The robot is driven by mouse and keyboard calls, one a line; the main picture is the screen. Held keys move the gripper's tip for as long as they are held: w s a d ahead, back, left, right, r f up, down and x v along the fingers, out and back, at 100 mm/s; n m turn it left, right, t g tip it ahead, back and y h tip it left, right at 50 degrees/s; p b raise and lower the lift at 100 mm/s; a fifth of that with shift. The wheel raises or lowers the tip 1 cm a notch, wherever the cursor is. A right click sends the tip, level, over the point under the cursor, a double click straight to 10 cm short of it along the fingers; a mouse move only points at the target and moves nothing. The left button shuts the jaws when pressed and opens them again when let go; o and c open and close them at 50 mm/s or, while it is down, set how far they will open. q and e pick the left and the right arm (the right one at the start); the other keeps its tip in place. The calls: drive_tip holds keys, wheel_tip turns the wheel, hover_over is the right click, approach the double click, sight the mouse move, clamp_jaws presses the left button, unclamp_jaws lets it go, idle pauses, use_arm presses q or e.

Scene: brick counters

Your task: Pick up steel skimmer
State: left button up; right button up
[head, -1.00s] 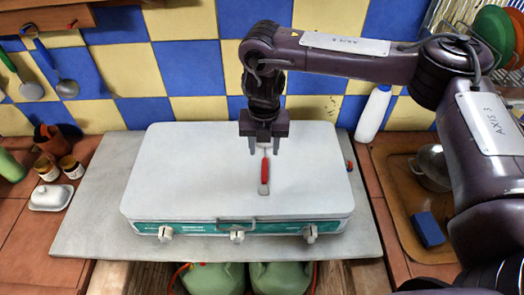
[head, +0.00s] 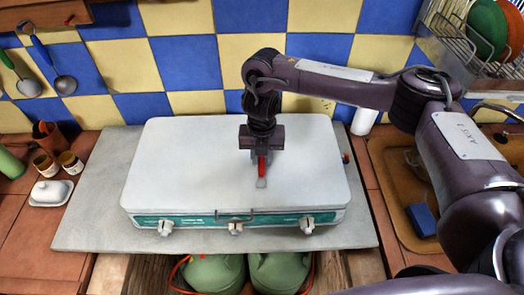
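A slim utensil with a red handle and a grey end (head: 261,183) lies on the white stove lid (head: 180,165). I cannot tell whether it is the steel skimmer, as its far part is hidden under my gripper. My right gripper (head: 261,160) points down over the utensil's far part, close to the lid. Its fingers are dark and small here, so I cannot tell whether they are closed on it. Two other utensils hang on the tiled wall at the left, one green-handled (head: 28,88) and one blue-handled (head: 65,84). My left gripper is out of view.
The stove has several knobs and a front handle (head: 235,218). A white bottle (head: 364,121) stands behind its right side. A basin with a blue sponge (head: 421,220) and a dish rack (head: 465,45) are at right. Small jars (head: 70,162) and a white butter dish (head: 51,192) are at left.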

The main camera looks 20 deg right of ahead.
sight(262, 160)
clamp_jaws()
idle(0.3)
wheel_tip(262, 160, up, 20)
idle(0.5)
